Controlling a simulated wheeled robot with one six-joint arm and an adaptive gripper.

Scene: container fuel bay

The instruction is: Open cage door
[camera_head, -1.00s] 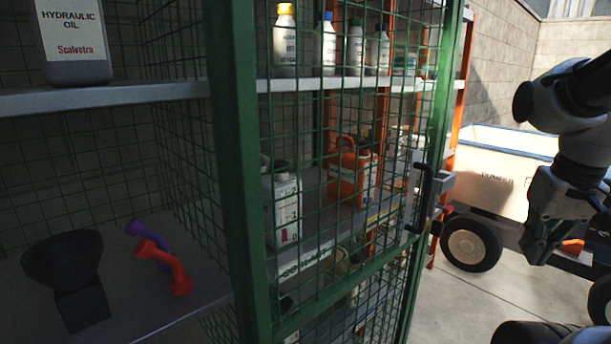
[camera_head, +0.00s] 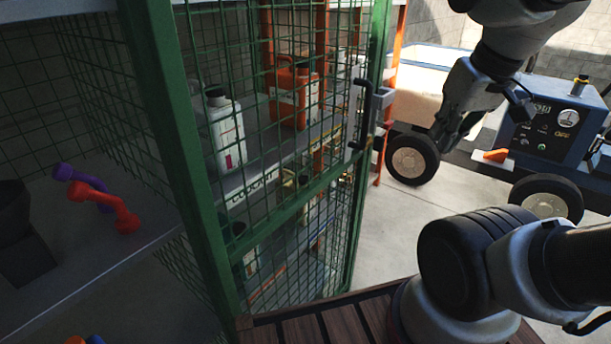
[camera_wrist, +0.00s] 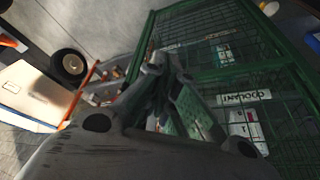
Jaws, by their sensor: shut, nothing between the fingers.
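The cage door (camera_head: 278,218) has a green frame and green wire mesh. Its black upright handle (camera_head: 363,113) is at the right edge, with a grey bracket (camera_head: 384,98) beside it. The door appears closed across the shelves. My gripper (camera_head: 441,140) is shut and empty, pointing down, to the right of the handle and apart from it. In the wrist view, my gripper (camera_wrist: 170,75) shows in front of the green door (camera_wrist: 225,74). The handle is not clear in that view.
Behind the mesh stand a white bottle (camera_head: 226,135) and an orange jug (camera_head: 294,95). A red and purple object (camera_head: 100,200) lies on the left shelf. A wheeled cart with a blue machine (camera_head: 548,125) stands right of the cage. Bare concrete floor (camera_head: 385,225) lies between.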

